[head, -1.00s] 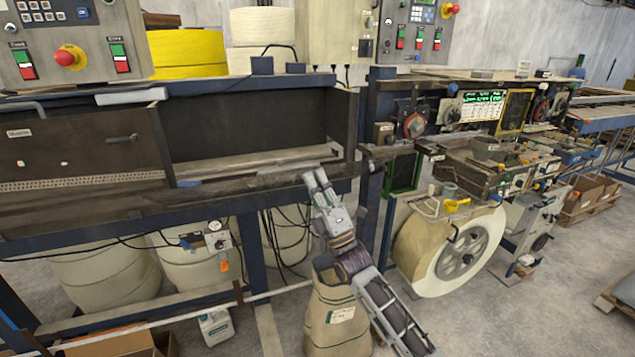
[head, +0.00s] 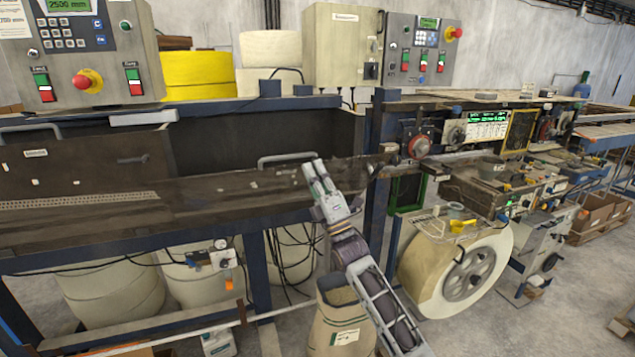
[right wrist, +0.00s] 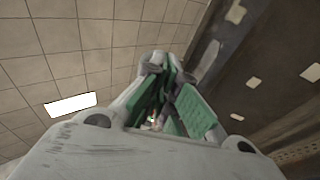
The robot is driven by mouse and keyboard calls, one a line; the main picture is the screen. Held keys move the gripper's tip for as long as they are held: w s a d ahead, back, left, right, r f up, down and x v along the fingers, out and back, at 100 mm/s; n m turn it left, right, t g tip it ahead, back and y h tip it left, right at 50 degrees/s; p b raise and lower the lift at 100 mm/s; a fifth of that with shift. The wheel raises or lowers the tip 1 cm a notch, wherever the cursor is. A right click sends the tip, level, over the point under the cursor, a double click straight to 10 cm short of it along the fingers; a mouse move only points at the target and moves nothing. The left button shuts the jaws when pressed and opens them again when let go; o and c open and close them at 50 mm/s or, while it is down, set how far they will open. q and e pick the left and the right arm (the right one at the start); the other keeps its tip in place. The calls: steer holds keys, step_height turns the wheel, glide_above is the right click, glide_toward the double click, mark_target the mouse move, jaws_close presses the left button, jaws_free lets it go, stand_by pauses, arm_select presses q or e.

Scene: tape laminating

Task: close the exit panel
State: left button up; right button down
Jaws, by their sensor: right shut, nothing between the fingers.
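The exit panel (head: 235,191) is a long dark panel with a grey bar handle and pale spots, along the front of the machine in the head view. It stands part-way up, and the dark opening (head: 250,135) shows above its top edge. My right gripper (head: 316,172) is shut and empty, with its tips in front of the panel just right of the handle (head: 287,158). Whether they touch the panel I cannot tell. In the right wrist view the shut fingers (right wrist: 166,85) have green pads, and the dark spotted panel (right wrist: 255,85) is beside them. My left gripper is not in view.
A second dark panel (head: 85,165) with a handle is at the left. A blue post (head: 375,200) stands right of the exit panel. A paper sack (head: 338,320) stands below my right arm, and a large white roll (head: 465,270) is at the right.

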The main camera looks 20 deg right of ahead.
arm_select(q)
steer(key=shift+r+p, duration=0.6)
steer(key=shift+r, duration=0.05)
arm_select(e)
steer(key=w+r+m+g+h, duration=0.1)
steer(key=w+r, duration=0.4)
steer(key=w, duration=0.6)
steer(key=w+r+g+h, duration=0.1)
steer(key=w+r, duration=0.4)
steer(key=w, duration=0.6)
steer(key=shift+a+r+m, duration=0.3)
steer(key=shift+m, duration=0.1)
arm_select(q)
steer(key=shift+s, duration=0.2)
arm_select(e)
steer(key=shift+f, duration=0.15)
